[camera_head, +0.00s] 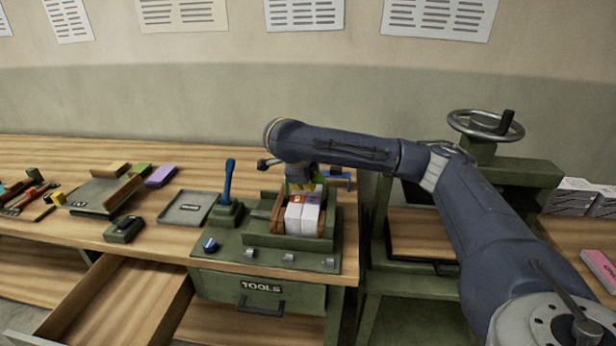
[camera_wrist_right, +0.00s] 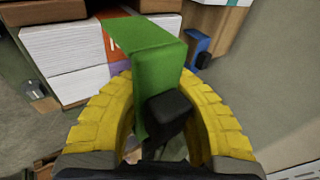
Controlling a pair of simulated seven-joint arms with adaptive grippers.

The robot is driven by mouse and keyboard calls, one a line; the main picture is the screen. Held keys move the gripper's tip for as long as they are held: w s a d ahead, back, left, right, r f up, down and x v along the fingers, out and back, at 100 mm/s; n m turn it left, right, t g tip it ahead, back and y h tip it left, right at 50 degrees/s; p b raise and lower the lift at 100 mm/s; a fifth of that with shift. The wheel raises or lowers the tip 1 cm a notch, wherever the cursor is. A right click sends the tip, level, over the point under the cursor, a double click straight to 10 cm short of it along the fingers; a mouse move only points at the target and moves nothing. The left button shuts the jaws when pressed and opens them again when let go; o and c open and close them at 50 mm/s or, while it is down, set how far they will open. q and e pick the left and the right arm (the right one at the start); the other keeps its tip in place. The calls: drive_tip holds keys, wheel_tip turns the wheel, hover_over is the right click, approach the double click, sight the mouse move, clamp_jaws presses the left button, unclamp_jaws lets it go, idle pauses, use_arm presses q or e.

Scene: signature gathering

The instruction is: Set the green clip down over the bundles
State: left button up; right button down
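The green clip (camera_wrist_right: 158,70) is an angled green piece with a black block on it, between the yellow fingers of my right gripper (camera_wrist_right: 165,120). The fingers curve around it and appear closed on it. The white paper bundles (camera_head: 302,217) stand side by side in a green press box on the bench. They also show in the right wrist view (camera_wrist_right: 65,55), with an orange-marked face beside the clip's upper end. In the head view my right gripper (camera_head: 303,186) is over the back of the bundles. Whether the clip touches them cannot be told. My left gripper is not in view.
The press box (camera_head: 265,237) has wooden side walls and sits on a green base with a blue lever (camera_head: 228,180). A blue clamp-like piece (camera_head: 338,178) is at its back right. A grey tray (camera_head: 187,208) lies to the left. A drawer (camera_head: 120,300) stands open below.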

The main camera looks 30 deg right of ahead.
sight(305, 201)
drive_tip(key=shift+f, duration=1.8)
drive_tip(key=shift+s+a+f, duration=0.1)
drive_tip(key=shift+s+f, duration=0.1)
drive_tip(key=shift+f, duration=0.6)
drive_tip(key=shift+s+a+f, duration=0.1)
drive_tip(key=shift+s+f, duration=0.05)
drive_tip(key=shift+f, duration=0.65)
drive_tip(key=shift+a+f, duration=0.1)
drive_tip(key=shift+f, duration=0.55)
drive_tip(key=c, duration=2.2)
unclamp_jaws()
drive_tip(key=c, duration=1.8)
unclamp_jaws()
drive_tip(key=shift+o, duration=0.2)
drive_tip(key=shift+a+r, duration=0.2)
drive_tip(key=shift+r, duration=0.3)
drive_tip(key=shift+o, duration=1.4)
drive_tip(key=shift+t, duration=0.3)
drive_tip(key=v, duration=0.4)
drive_tip(key=w+d+r+v, duration=0.1)
drive_tip(key=v, duration=0.8)
drive_tip(key=shift+w+d+r, duration=0.15)
drive_tip(key=shift+w, duration=0.05)
